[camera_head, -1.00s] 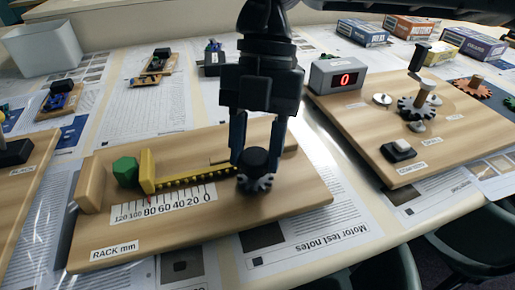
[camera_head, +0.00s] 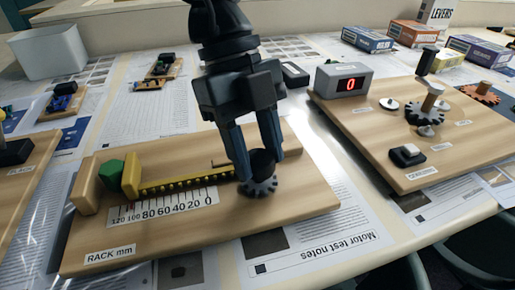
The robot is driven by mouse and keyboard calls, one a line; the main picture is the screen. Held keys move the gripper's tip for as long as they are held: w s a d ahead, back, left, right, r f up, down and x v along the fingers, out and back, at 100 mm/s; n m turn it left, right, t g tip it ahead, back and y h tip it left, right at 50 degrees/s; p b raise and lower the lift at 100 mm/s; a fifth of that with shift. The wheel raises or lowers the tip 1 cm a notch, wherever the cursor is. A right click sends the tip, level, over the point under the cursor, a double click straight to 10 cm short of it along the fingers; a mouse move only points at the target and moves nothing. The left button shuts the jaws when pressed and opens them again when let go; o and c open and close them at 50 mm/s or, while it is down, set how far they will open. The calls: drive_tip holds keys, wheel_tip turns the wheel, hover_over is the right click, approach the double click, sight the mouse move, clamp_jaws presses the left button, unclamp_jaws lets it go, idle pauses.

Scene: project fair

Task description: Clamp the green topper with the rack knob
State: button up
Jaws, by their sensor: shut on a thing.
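The black rack knob (camera_head: 262,163) sits on a grey pinion gear (camera_head: 259,187) at the right end of the yellow rack (camera_head: 185,184). My gripper (camera_head: 261,172) is shut on the knob, its fingers tilted and on either side of it. The green topper (camera_head: 111,171) is a faceted block on the board's left part. It lies between the wooden stop block (camera_head: 85,190) and the rack's upright yellow end plate (camera_head: 131,174). The plate is close to the topper's right side; I cannot tell whether they touch. A printed scale (camera_head: 165,210) runs in front of the rack.
The rack board (camera_head: 190,236) lies on a table with printed sheets. To the right stands another board (camera_head: 385,150) with gears, a crank and a display box (camera_head: 343,79) reading 0. A grey bin (camera_head: 47,50) and several small boxes stand farther back.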

drive_tip(key=shift+a+n+t+h, duration=0.1)
drive_tip(key=shift+n+t+h, duration=0.25)
drive_tip(key=shift+n, duration=0.95)
drive_tip(key=o, duration=1)
drive_tip(key=shift+o, duration=0.2)
drive_tip(key=v, duration=0.7)
drive_tip(key=shift+r, duration=0.35)
drive_tip(key=shift+a, duration=0.1)
